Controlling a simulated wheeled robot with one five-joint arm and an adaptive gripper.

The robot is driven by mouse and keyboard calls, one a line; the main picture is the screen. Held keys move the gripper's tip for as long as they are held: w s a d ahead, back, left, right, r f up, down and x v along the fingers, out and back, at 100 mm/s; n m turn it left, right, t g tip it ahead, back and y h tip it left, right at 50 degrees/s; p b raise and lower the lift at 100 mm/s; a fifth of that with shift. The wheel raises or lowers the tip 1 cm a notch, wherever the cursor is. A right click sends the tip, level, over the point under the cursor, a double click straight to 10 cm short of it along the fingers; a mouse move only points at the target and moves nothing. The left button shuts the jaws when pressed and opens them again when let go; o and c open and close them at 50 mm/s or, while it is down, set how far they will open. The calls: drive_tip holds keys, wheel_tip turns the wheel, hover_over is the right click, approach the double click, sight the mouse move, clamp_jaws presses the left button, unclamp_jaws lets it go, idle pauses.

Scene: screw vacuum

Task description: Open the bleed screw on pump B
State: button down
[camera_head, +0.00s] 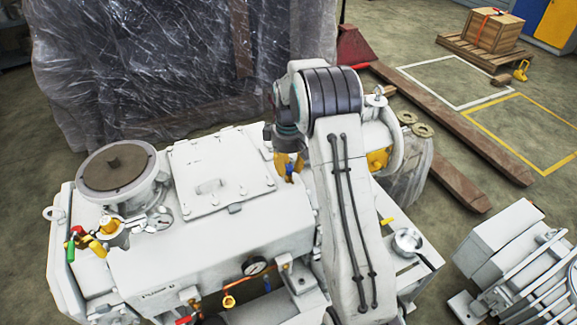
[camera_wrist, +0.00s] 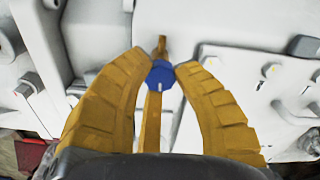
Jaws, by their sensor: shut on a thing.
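The white pump (camera_head: 240,235) fills the middle of the head view. Small lettering on its front face seems to read Pump B. A blue screw head (camera_wrist: 161,74) with a pale mark sits between my yellow fingers in the wrist view. In the head view, my gripper (camera_head: 287,161) is by the pump's top, partly hidden by my arm. The screw's lower end is hidden.
A flanged port (camera_head: 117,168) and valves with red and green handles stand at the pump's left. Plastic-wrapped goods (camera_head: 180,70) stand behind. Other machinery (camera_head: 515,260) is at right. Floor shows at the upper right.

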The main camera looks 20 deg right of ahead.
sight(289, 167)
drive_tip(key=shift+s+f, duration=0.1)
drive_tip(key=c, duration=0.9)
unclamp_jaws()
wheel_tip(289, 167, up, 12)
idle(0.6)
